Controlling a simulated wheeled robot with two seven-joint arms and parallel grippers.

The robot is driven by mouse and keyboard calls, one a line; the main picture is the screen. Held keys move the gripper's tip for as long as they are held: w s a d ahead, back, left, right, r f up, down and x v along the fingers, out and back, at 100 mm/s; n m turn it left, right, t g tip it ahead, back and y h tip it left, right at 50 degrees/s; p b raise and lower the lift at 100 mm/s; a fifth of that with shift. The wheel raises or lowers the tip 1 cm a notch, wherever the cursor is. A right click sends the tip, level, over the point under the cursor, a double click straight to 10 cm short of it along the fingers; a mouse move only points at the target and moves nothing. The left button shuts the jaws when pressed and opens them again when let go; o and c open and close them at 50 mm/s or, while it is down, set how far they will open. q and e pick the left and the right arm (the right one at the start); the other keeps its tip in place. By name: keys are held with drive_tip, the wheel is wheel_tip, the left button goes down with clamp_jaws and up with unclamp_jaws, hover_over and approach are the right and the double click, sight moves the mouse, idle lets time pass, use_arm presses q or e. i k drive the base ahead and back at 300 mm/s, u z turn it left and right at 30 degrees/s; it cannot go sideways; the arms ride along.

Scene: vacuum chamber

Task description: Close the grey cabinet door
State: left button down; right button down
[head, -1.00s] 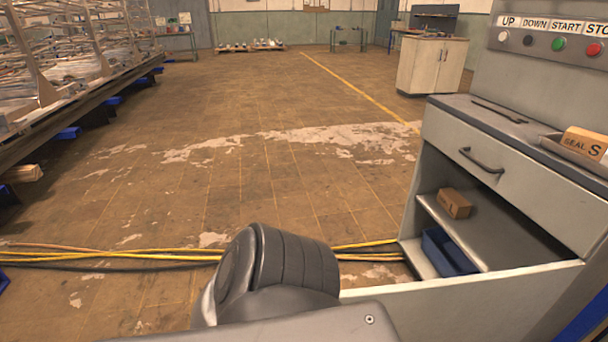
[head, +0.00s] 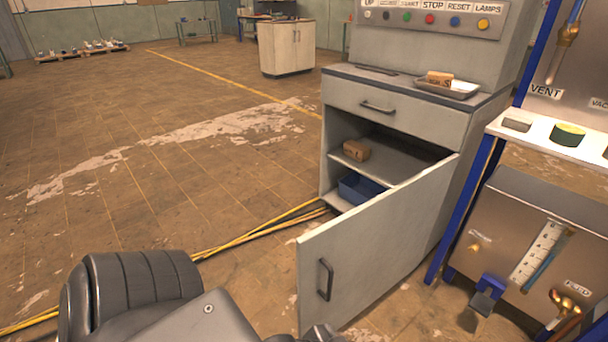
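The grey cabinet (head: 395,127) stands right of centre in the head view. Its grey door (head: 375,240) is swung wide open toward me, and its dark bar handle (head: 325,280) is near the door's free edge. A drawer (head: 395,112) above the opening is shut. Inside, a small brown box (head: 357,149) sits on the shelf and a blue bin (head: 360,188) is below it. A grey and black arm link of mine fills the lower left. Dark parts at the bottom edge lie close to the door's lower corner; no gripper fingers show.
A tray (head: 447,88) with a brown box lies on the cabinet top. A blue-framed panel machine (head: 550,240) with a protruding blue part stands right of the door. Yellow cables (head: 265,228) run along the floor to the cabinet.

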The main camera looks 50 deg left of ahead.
sight(345, 264)
drive_tip(key=z, duration=1.35)
drive_tip(key=i, duration=1)
drive_tip(key=u, duration=4.25)
